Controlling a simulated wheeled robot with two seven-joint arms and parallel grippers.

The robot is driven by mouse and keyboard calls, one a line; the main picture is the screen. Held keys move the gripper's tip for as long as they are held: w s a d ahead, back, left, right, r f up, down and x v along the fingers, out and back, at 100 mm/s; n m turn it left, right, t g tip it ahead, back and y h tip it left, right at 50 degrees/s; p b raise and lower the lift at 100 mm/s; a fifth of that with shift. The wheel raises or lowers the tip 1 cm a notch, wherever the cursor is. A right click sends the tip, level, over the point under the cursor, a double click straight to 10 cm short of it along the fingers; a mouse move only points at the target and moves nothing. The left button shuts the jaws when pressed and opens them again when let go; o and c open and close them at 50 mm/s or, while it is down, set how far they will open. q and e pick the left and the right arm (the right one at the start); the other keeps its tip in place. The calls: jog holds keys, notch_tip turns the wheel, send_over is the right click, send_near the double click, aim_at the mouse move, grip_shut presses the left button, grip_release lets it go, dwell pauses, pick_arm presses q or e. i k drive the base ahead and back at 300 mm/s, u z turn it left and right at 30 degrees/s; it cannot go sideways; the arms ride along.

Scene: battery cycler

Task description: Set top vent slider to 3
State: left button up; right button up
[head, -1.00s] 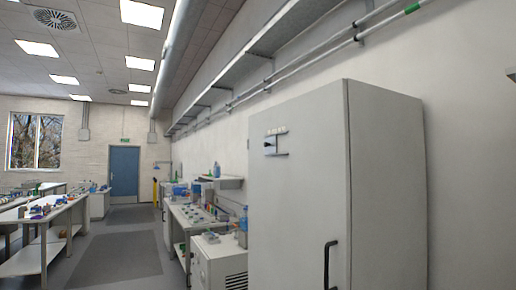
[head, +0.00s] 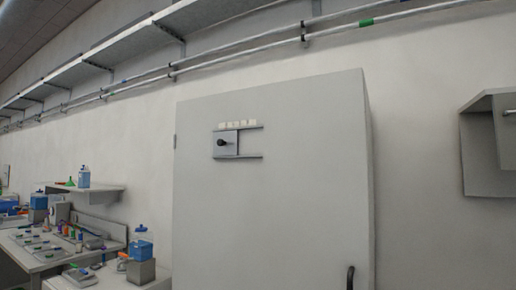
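The top vent slider (head: 226,143) is a grey plate with a black knob, high on the front of a tall light-grey cabinet (head: 270,220). It sits at the left end of two short horizontal rails (head: 250,157). Several small pale labels (head: 237,123) run in a row above the upper rail; their marks are too small to read. The slider is below the leftmost labels, and the track to its right is empty. Neither of my grippers is in view.
A black door handle (head: 350,278) is at the cabinet's lower right. A bench with bottles and small parts (head: 60,245) stands to the left. A grey wall box (head: 488,150) is at the right. Shelf and pipes (head: 300,35) run along the wall above.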

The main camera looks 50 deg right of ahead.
aim_at(225, 143)
jog(key=z, duration=1)
jog(key=i, duration=0.9)
jog(key=z, duration=0.9)
